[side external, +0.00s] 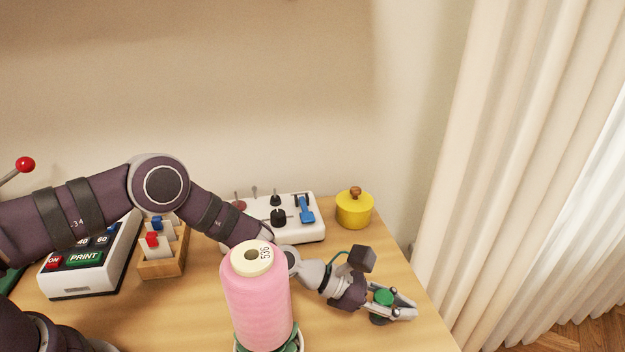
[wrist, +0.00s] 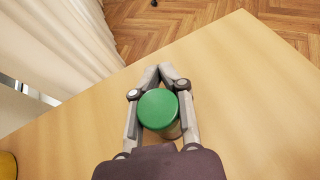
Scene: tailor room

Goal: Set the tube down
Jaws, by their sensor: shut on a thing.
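The tube (wrist: 158,109) has a round green cap and stands upright between the fingers of my gripper (wrist: 166,74) in the wrist view. In the side view its green cap (side external: 384,297) shows between the fingers of my gripper (side external: 405,308), near the right edge of the wooden table (side external: 420,338). My gripper is shut on the tube, and its fingertips come close together beyond it. The tube's lower part is mostly hidden. I cannot tell whether its bottom touches the table.
A large pink thread cone (side external: 257,303) stands left of my gripper. A yellow lidded pot (side external: 354,210) and a white switch panel (side external: 308,230) stand behind. A wooden holder (side external: 165,262) and a label printer (side external: 88,262) are at left. Bare table surrounds the tube; a curtain (side external: 500,150) hangs beyond.

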